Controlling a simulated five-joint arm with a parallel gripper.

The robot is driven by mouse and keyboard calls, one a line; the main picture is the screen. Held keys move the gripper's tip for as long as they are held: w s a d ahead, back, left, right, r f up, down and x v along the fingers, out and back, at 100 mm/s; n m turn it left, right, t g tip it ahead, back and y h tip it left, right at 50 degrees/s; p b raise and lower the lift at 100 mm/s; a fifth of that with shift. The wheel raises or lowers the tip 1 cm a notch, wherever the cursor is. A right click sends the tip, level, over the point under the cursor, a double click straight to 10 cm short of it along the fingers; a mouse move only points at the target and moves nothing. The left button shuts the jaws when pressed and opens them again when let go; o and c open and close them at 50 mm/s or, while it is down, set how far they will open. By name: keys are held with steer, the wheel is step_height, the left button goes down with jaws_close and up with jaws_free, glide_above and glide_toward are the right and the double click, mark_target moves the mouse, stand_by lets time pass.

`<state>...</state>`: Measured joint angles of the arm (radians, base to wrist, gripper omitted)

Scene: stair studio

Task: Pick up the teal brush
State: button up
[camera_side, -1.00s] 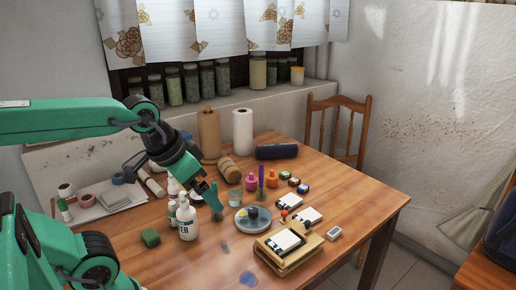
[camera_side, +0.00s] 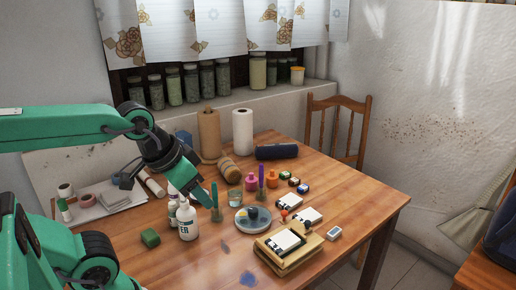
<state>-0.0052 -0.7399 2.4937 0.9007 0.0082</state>
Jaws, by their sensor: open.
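The teal brush (camera_side: 215,195) stands upright on the wooden table, just right of the white bottles. Its lower end sits in a small dark holder. My gripper (camera_side: 204,192) is just left of the brush, pointing down and to the right. Its jaws are open and hold nothing that I can see. I cannot tell whether a finger touches the brush.
White bottles (camera_side: 187,221) stand close below my gripper. A glass (camera_side: 235,198), a grey plate (camera_side: 243,223) and a purple brush (camera_side: 261,180) are to the right. A green block (camera_side: 150,238) lies at the left.

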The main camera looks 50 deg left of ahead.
steer(key=w, duration=0.1)
steer(key=m+g, duration=0.3)
steer(key=g, duration=0.2)
glide_above(215, 206)
step_height(215, 206, down, 10)
steer(key=shift+w+r, duration=0.1)
steer(key=shift+w, duration=0.05)
steer(key=shift+w+a+f+g, duration=0.1)
steer(key=shift+a+f+g, duration=0.2)
steer(key=shift+f, duration=3.95)
jaws_close()
